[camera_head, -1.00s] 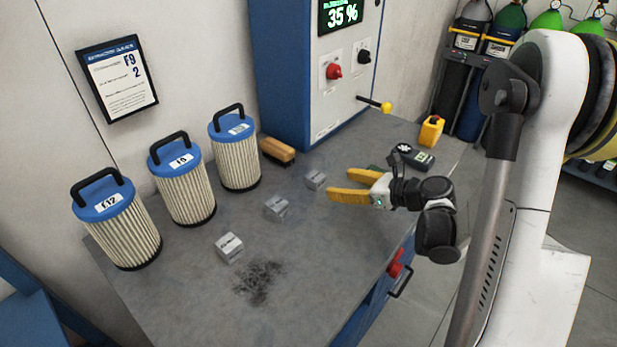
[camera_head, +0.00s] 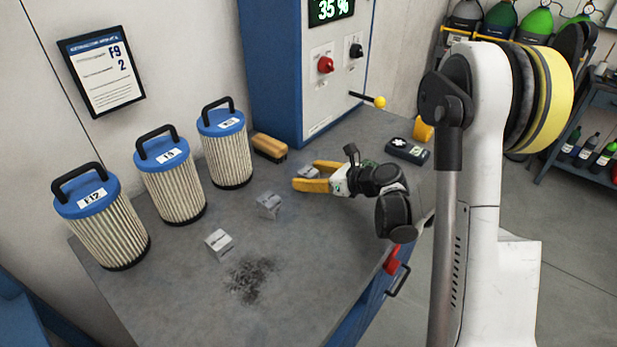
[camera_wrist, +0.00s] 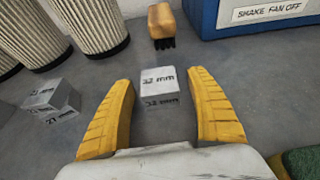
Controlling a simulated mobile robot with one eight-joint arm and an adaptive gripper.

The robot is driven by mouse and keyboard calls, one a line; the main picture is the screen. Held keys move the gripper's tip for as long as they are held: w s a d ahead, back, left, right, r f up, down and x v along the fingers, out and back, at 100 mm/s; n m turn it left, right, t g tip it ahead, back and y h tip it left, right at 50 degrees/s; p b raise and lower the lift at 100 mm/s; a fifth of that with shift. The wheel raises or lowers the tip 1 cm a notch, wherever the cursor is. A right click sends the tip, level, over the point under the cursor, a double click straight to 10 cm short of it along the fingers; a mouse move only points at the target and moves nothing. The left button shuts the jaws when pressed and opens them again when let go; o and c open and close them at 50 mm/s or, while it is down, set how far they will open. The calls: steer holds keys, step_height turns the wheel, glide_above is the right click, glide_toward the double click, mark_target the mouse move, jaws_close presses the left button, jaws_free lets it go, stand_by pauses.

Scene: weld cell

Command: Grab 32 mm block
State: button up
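The 32 mm block (camera_wrist: 158,84) is a small light grey cube on the grey bench, marked "32 mm" in the wrist view. It lies between the yellow fingers of my gripper (camera_wrist: 162,108), near their tips. Gaps show between the block and both fingers. In the head view the block (camera_head: 308,172) sits at the open fingers of my gripper (camera_head: 307,178), partly hidden. A second grey block (camera_wrist: 52,97), marked "27 mm" as far as I can read, lies to the left; it is the middle block (camera_head: 269,205) in the head view.
Another grey block (camera_head: 219,244) lies nearer, beside a dark smudge (camera_head: 250,280). Three blue-topped filters (camera_head: 170,180) line the wall. A wooden brush (camera_head: 269,147) and the blue cabinet (camera_head: 275,70) stand behind the gripper. A dark handheld device (camera_head: 407,151) lies to the right.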

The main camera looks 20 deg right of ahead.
steer(key=c, duration=1.3)
